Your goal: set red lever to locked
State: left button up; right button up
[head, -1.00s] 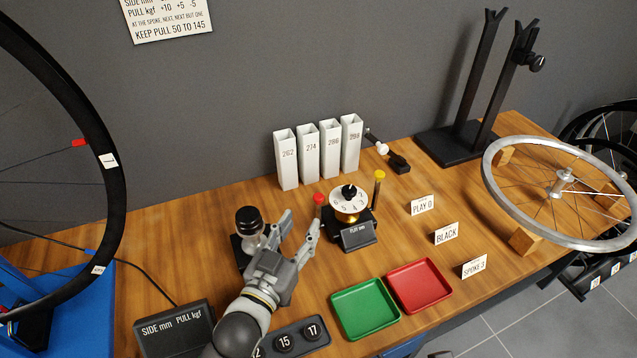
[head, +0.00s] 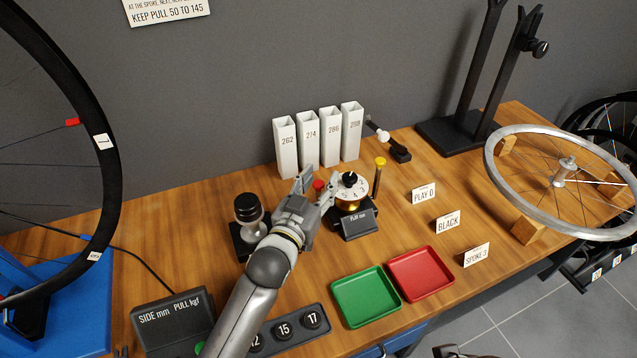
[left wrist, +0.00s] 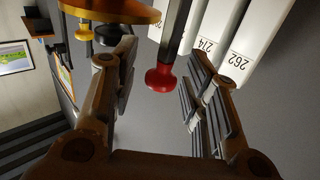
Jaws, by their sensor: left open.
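The red lever (head: 319,185) has a round red knob and stands at the left of the dial device (head: 350,200), which has a white numbered dial and a black knob. My left gripper (head: 314,190) is open around the red knob. In the left wrist view the red knob (left wrist: 161,77) on its metal rod sits between the two open fingers (left wrist: 158,88), with a gap on each side and no clear contact. A yellow-topped lever (head: 380,163) stands at the device's right. A dark piece, apparently my right gripper (head: 455,351), barely shows at the bottom edge.
White numbered tubes (head: 308,142) stand close behind the gripper. A black-knobbed device (head: 248,212) is close on its left. A green tray (head: 366,319) and a red tray (head: 420,293) lie in front. Label cards (head: 448,222) stand to the right.

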pick_arm(q)
jog(key=c, duration=0.9)
grip_shut()
jog(key=shift+r, duration=0.2)
